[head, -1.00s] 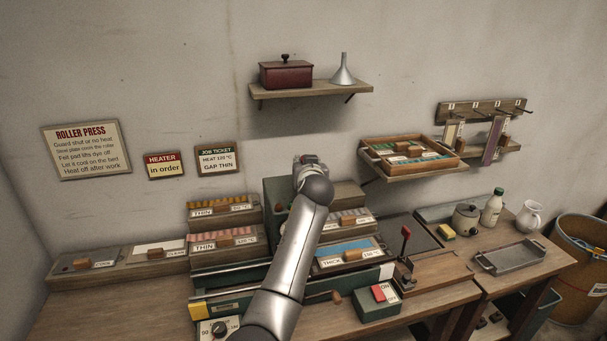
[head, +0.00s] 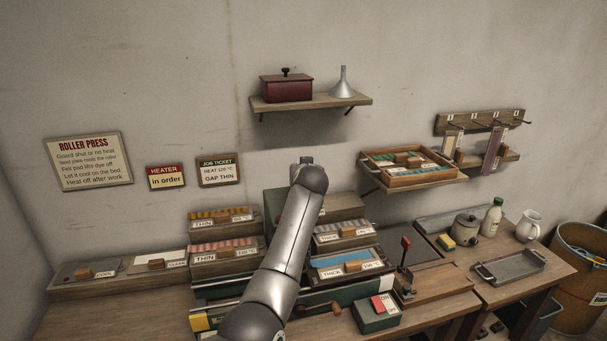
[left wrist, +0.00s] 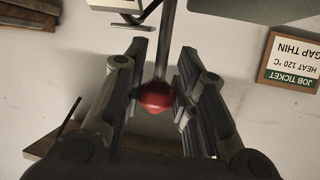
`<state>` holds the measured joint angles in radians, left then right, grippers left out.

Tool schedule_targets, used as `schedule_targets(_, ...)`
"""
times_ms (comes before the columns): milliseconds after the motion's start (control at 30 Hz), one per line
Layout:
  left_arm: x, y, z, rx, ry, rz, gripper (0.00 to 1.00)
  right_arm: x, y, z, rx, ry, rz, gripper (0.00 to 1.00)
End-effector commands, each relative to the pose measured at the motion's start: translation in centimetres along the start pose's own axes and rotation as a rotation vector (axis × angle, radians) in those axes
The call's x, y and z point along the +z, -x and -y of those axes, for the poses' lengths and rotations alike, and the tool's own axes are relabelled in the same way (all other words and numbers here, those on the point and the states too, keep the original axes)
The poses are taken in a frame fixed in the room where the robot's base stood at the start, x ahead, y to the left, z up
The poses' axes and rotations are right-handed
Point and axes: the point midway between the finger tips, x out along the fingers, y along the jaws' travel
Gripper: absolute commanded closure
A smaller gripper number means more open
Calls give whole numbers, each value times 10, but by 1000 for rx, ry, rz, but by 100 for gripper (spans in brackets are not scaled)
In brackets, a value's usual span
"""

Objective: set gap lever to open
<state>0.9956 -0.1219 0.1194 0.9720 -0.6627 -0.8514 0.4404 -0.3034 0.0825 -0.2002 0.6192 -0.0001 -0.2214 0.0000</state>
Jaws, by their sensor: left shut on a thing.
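The gap lever shows in the left wrist view as a dark rod with a round red knob (left wrist: 155,97). My left gripper (left wrist: 161,62) has one finger on each side of the rod and knob and is shut on the lever. In the head view my left gripper (head: 305,163) is at the back of the green roller press (head: 275,203), mostly hidden behind my own arm. The lever is hidden there too, so its set position cannot be read. My right gripper is not in view.
A job ticket (head: 218,170) on the wall reads heat 120 °C, gap thin. Labelled trays (head: 222,252) flank the press. A wooden crank handle (head: 318,308) and a red switch box (head: 378,313) are in front. Another red-tipped lever (head: 405,243) stands to the right.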

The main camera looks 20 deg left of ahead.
Motion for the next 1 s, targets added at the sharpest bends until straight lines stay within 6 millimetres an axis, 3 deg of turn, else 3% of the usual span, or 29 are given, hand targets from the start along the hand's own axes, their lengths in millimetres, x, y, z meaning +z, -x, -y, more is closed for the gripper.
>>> schedule_targets(67, -10, 2, 1, 0, 1, -19, 100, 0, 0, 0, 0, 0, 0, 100)
schedule_targets(100, -10, 2, 1, 0, 2, -19, 70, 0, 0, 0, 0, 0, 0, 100)
schedule_targets(233, -7, 1, 1, 0, 1, -15, 53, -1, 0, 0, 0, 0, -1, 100)
schedule_targets(667, -3, 4, 0, 1, 0, -8, 53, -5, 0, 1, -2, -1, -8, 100)
schedule_targets(1000, -3, 40, -1, 2, 2, -9, 53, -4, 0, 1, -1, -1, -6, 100)
